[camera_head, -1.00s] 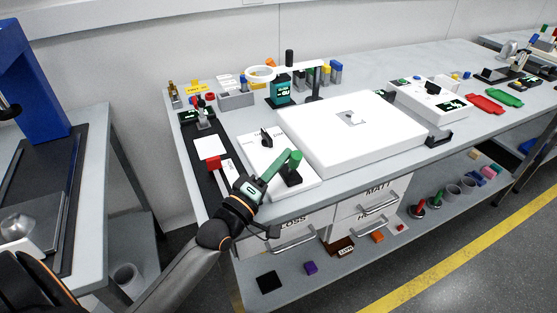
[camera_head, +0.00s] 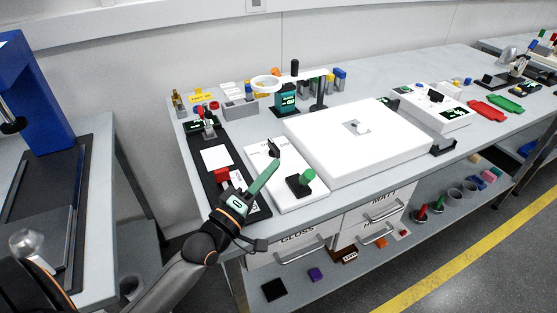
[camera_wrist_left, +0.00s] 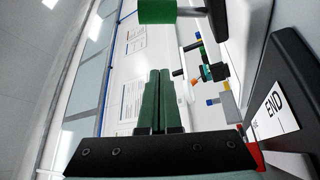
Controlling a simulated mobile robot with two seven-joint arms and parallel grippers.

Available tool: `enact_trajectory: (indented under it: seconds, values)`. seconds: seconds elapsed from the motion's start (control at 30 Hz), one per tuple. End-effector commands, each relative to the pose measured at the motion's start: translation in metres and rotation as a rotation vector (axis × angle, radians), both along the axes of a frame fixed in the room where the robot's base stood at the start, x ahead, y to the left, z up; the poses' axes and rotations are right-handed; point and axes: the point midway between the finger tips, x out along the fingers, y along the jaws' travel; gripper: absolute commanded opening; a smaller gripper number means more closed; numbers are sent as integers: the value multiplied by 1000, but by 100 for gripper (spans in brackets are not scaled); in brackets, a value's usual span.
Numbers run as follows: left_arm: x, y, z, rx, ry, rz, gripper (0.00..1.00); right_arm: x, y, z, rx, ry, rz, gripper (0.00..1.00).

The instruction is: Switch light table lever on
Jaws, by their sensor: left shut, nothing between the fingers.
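The light table (camera_head: 395,152) is a large white box on the bench; its top looks bright white. On a white panel (camera_head: 262,160) left of it is a lever with a green knob (camera_head: 307,174) on a black base. The green knob also shows at the top of the left wrist view (camera_wrist_left: 157,11). My left gripper (camera_head: 275,165), with green fingers, is shut and empty. It is over the panel, left of the green knob and apart from it. Its closed fingers show in the left wrist view (camera_wrist_left: 158,75). My right gripper is not in view.
A black dial (camera_head: 273,148) is on the same panel, close to the fingertips. A ring magnifier (camera_head: 266,84) stands behind. Drawers (camera_head: 300,250) are under the bench front.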

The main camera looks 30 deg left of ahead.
Motion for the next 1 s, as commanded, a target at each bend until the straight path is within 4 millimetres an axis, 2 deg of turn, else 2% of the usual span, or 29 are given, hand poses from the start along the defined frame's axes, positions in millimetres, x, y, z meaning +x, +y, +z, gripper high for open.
enact_trajectory:
  seconds: [0.03,0.2,0.4,1.0]
  values:
    - [-10,1,-5,2,5,-1,0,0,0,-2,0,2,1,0]
    - [-34,5,-10,1,3,-1,0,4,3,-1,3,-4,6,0]
    - [-51,8,-14,0,0,0,0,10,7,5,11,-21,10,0]
    - [-54,8,-14,0,-1,0,0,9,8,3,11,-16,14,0]
